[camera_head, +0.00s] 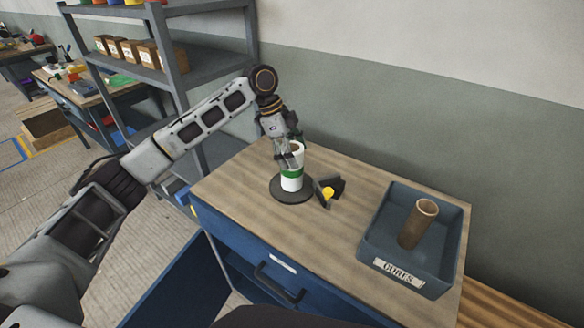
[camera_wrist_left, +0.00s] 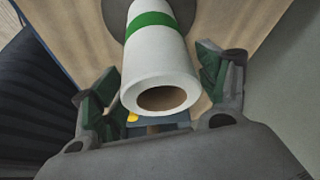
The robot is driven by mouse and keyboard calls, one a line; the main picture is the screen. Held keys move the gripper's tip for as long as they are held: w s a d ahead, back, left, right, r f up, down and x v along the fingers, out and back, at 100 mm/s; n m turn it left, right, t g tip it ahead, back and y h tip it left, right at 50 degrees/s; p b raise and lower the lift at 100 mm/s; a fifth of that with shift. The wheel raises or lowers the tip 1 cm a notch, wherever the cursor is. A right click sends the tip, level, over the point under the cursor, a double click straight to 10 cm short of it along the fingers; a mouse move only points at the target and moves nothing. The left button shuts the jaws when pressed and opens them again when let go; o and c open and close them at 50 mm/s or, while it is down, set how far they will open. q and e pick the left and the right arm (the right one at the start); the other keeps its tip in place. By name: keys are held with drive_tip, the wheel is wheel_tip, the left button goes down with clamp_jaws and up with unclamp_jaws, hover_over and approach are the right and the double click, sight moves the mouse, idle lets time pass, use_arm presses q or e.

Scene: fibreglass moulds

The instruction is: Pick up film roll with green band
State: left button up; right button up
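The film roll with green band (camera_head: 292,181) stands upright on a dark round base (camera_head: 290,190) on the cabinet's wooden top. It is white with a hollow brown core. My left gripper (camera_head: 289,150) comes down from above at the roll's upper end. In the left wrist view, the roll (camera_wrist_left: 160,65) lies between the two spread fingers of my left gripper (camera_wrist_left: 157,95), with gaps visible beside it. My right gripper is not in view.
A small dark holder with a yellow part (camera_head: 328,193) stands right beside the base. A blue-grey bin labelled CORES (camera_head: 376,243) holds a brown tube (camera_head: 417,224) at the right. A grey shelf (camera_head: 205,75) stands behind left. The front wood top is clear.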

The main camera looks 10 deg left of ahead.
use_arm(q)
drive_tip(key=c, duration=1.4)
drive_tip(key=shift+c, duration=0.2)
drive_tip(key=shift+r, duration=0.15)
